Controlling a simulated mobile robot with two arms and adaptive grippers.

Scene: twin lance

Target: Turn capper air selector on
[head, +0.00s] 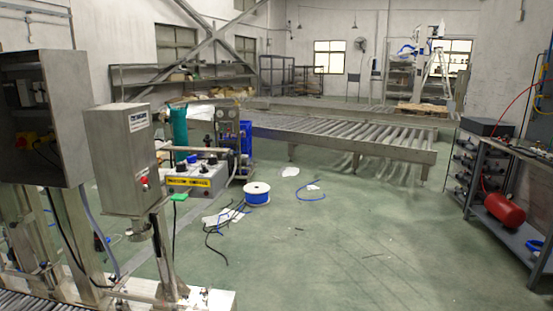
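A grey metal box (121,158) on a post stands at the left, with a small label near its top and a red knob (144,182) low on its right-hand face. I cannot tell from here whether this knob is the capper air selector, nor how it is set. A control unit with black knobs and a yellow label strip (190,181) sits behind it to the right; its markings are too small to read. Neither of my grippers is in the head view.
An open dark cabinet (38,125) stands at far left above a conveyor. A roller conveyor (340,140) crosses the middle back. A cable spool (257,194) and loose cables lie on the floor. A shelf bench with a red tank (504,209) is at right.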

